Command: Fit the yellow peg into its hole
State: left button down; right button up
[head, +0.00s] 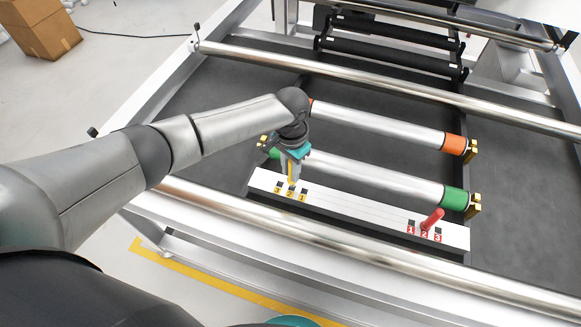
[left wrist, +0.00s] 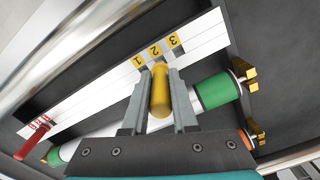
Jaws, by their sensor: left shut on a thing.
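The yellow peg (left wrist: 160,92) is between the fingers of my left gripper (head: 291,178), which is shut on it. In the left wrist view the gripper (left wrist: 158,78) points at the white board (left wrist: 105,88), beside the yellow labels 1, 2 and 3. In the head view the peg's low end is just above or at the yellow label 2 (head: 290,194) on the white board (head: 350,207). Dark square holes show by labels 3 and 1; the one by 2 is hidden by the gripper. I cannot tell whether the peg has entered it. My right gripper is not in view.
A red peg (head: 432,219) stands tilted at red label 2 on the board's right end. Behind the board are rollers with a green end (head: 455,197) and an orange end (head: 454,144). A long metal rail (head: 330,245) runs in front.

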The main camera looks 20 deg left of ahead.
pick_arm(q)
jog(key=shift+f+b, duration=1.15)
jog(key=shift+f, duration=0.8)
jog(key=c, duration=0.6)
grip_release()
notch_tip(320, 180, up, 15)
jog(key=p, duration=0.3)
jog(key=shift+r, duration=0.15)
